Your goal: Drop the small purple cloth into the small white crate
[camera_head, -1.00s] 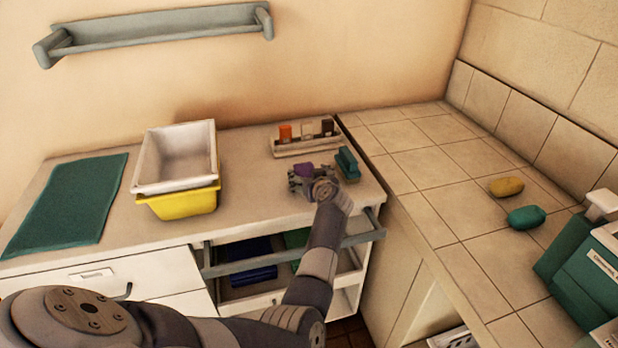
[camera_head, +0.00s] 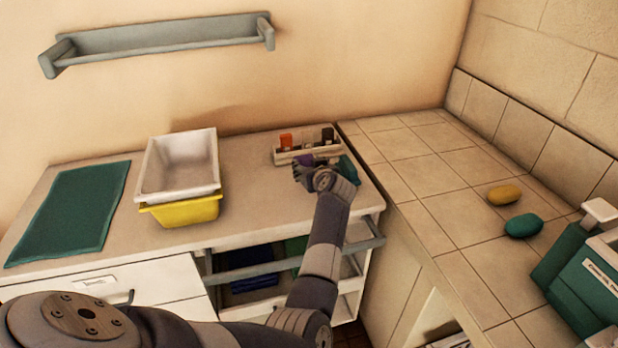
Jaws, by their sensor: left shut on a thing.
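The small purple cloth (camera_head: 305,160) shows at the tips of my left gripper (camera_head: 303,170), which is shut on it in front of the small bottle tray. My own wrist hides part of the cloth and fingers. I cannot tell whether the cloth is clear of the counter. The small white crate (camera_head: 180,191) is empty and sits on top of a yellow crate (camera_head: 183,212), to the left of the gripper. My right gripper is not in view.
A tray (camera_head: 284,156) with small bottles stands just behind the gripper. A teal brush (camera_head: 349,168) is partly hidden by my wrist. A green mat (camera_head: 70,213) lies at the far left. Two soaps, yellow (camera_head: 504,194) and green (camera_head: 524,225), lie on the tiles. Counter space between crate and gripper is clear.

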